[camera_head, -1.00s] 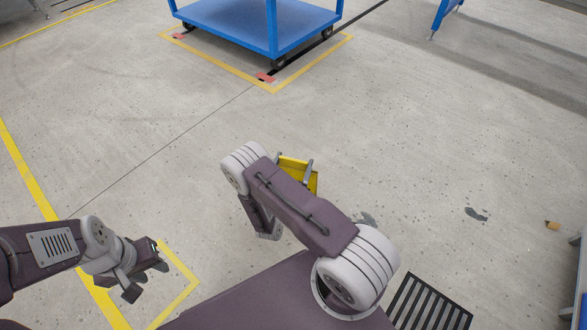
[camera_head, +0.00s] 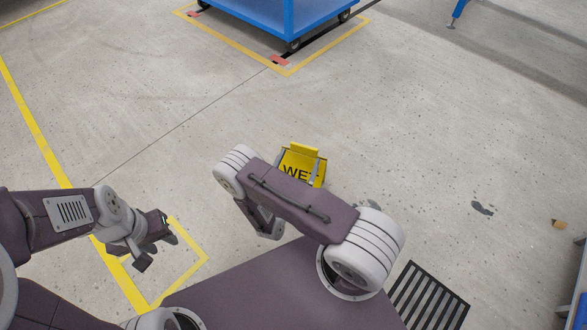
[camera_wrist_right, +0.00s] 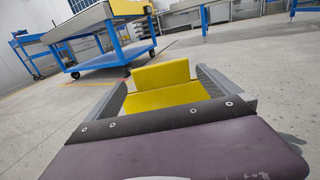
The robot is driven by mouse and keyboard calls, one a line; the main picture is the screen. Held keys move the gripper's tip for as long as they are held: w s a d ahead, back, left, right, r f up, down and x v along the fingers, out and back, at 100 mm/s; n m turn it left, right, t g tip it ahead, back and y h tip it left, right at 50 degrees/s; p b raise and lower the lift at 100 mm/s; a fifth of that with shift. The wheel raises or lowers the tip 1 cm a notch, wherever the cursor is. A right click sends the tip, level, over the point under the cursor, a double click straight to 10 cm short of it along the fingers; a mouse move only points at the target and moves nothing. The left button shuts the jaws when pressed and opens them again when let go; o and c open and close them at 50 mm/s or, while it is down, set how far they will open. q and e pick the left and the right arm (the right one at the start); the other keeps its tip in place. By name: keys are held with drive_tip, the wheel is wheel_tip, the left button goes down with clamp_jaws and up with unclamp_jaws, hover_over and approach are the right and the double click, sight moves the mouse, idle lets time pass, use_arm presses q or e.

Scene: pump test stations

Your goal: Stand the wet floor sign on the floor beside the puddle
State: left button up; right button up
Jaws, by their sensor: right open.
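The yellow wet floor sign (camera_head: 303,152) is just beyond my right forearm in the head view, with the letters "WE" visible. My forearm hides its lower part, so I cannot tell whether its feet touch the floor. In the right wrist view the sign (camera_wrist_right: 165,90) lies between the two grey fingers. My right gripper (camera_wrist_right: 163,84) is open around it, with gaps beside the upper panel. Dark wet patches show on the floor to the right, one (camera_head: 482,208) clear and one (camera_head: 368,204) partly behind my arm. My left gripper (camera_head: 159,249) is open and empty at lower left.
A blue cart (camera_head: 280,15) stands at the back inside a yellow floor outline. A black floor grate (camera_head: 428,297) lies at the lower right. The floor between sign and cart is clear.

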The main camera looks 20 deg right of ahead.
drive_tip(key=p+v, duration=0.2)
drive_tip(key=v, duration=0.3)
drive_tip(key=s+d+r+m+g+y, duration=0.1)
drive_tip(key=s+d+r+m+g, duration=0.25)
drive_tip(key=s+m+g, duration=0.35)
drive_tip(key=s+d+r+m+g, duration=0.2)
drive_tip(key=s+r+m+g, duration=0.3)
drive_tip(key=m+g, duration=0.35)
drive_tip(key=s+a+r+m+g+y, duration=0.1)
drive_tip(key=s+a+r+m+y, duration=0.1)
drive_tip(key=s+a+m+y, duration=0.35)
drive_tip(key=w+a+r+m+t+y, duration=0.3)
drive_tip(key=w+r+m+t+y, duration=0.1)
drive_tip(key=w+m+t+y, duration=0.1)
drive_tip(key=shift+w+a+r+m+y, duration=0.3)
drive_tip(key=shift+w+a+m+y, duration=0.05)
drive_tip(key=shift+w+m+y, duration=0.35)
